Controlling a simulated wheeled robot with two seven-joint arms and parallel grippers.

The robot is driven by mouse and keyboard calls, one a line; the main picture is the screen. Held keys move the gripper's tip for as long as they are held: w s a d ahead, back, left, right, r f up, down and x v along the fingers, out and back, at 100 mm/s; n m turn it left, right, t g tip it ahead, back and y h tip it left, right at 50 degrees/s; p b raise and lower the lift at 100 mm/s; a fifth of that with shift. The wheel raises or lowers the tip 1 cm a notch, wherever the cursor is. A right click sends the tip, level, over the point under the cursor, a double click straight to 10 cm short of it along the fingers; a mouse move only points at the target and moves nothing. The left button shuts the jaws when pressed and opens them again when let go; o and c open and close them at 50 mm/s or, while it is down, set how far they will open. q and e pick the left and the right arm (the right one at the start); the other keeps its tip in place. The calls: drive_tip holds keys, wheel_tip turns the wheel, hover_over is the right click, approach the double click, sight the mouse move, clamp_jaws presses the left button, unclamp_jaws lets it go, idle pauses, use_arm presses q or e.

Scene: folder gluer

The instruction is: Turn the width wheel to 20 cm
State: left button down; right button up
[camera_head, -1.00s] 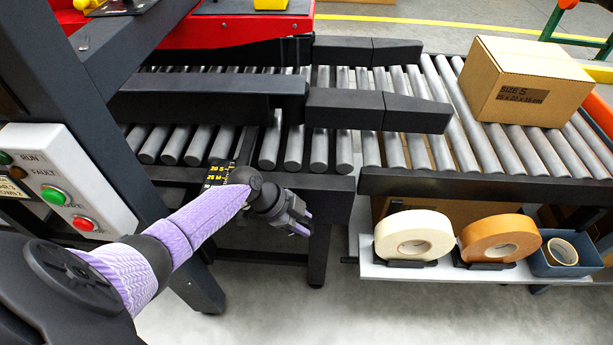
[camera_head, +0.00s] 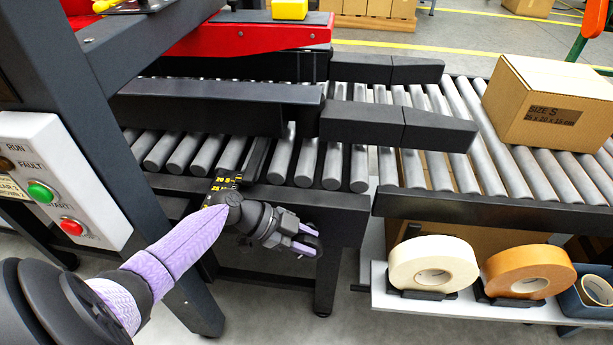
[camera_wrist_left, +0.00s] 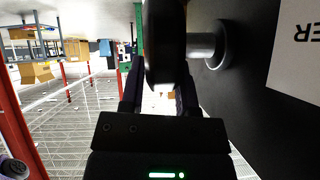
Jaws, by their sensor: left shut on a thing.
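The width wheel (camera_wrist_left: 165,45) is a dark disc on a short grey shaft (camera_wrist_left: 203,45) in the left wrist view. My left gripper (camera_wrist_left: 160,90) is shut on it, one finger on each side of the rim. In the head view my left gripper (camera_head: 305,240) is beside the front frame of the roller conveyor, and I cannot make out the wheel there. A black scale (camera_head: 222,187) with yellow marks, partly covered by my left wrist, lies at the conveyor's front edge. I cannot read a pointer on it. My right gripper is out of view.
A panel with a green button (camera_head: 41,192) and a red button (camera_head: 72,227) stands at the left. Dark guide rails (camera_head: 400,128) run over the rollers. A carton (camera_head: 550,100) sits at the right. Tape rolls (camera_head: 432,264) stand on a shelf below.

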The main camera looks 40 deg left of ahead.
sight(306, 238)
use_arm(q)
drive_tip(key=c, duration=0.5)
unclamp_jaws()
drive_tip(key=shift+c, duration=0.2)
drive_tip(key=shift+o, duration=1)
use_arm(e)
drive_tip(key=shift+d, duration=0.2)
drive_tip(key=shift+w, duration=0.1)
use_arm(q)
wheel_tip(306, 238, up, 10)
drive_tip(key=p, duration=0.6)
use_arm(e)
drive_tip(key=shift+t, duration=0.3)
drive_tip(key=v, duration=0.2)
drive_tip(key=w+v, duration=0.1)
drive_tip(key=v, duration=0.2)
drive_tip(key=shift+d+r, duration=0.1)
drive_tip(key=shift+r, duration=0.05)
